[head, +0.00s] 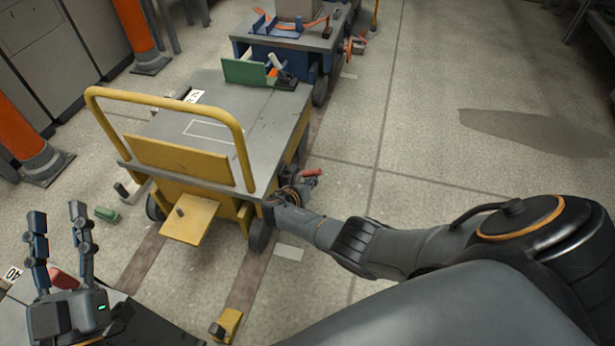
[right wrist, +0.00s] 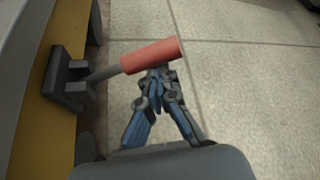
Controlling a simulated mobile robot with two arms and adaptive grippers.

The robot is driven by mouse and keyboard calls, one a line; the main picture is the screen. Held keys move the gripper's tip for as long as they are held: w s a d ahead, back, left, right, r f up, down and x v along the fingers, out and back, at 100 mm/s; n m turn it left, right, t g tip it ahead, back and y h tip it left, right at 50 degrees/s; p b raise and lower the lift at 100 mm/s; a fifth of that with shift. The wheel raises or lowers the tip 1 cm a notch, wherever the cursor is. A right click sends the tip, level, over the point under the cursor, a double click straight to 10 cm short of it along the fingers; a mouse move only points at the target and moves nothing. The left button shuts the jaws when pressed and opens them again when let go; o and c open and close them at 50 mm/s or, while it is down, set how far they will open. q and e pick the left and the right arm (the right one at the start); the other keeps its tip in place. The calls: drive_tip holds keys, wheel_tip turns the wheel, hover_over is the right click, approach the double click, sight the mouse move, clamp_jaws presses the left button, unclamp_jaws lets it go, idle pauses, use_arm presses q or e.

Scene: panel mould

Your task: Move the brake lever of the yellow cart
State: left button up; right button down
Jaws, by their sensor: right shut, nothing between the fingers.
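The yellow cart (head: 192,155) stands in the middle of the head view, with a grey top and a yellow push handle. Its brake lever (head: 312,172) has a red grip and sits low at the cart's right side. In the right wrist view the red grip (right wrist: 150,55) points right and slightly up from a dark bracket on the yellow side. My right gripper (head: 283,197) is at the lever, shut and empty. In the right wrist view its fingertips (right wrist: 156,76) meet just below the grip; I cannot tell whether they touch it. My left gripper (head: 58,218) is open and empty, away from the cart.
A blue cart (head: 285,45) stands behind the yellow one. A green block (head: 243,71) is on the yellow cart's far edge. Orange posts (head: 18,125) and grey cabinets (head: 55,45) line the left. A yellow stop (head: 228,325) lies in front. Floor at right is open.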

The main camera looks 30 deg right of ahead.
idle(0.4)
drive_tip(key=v, duration=1.2)
drive_tip(key=shift+f, duration=0.1)
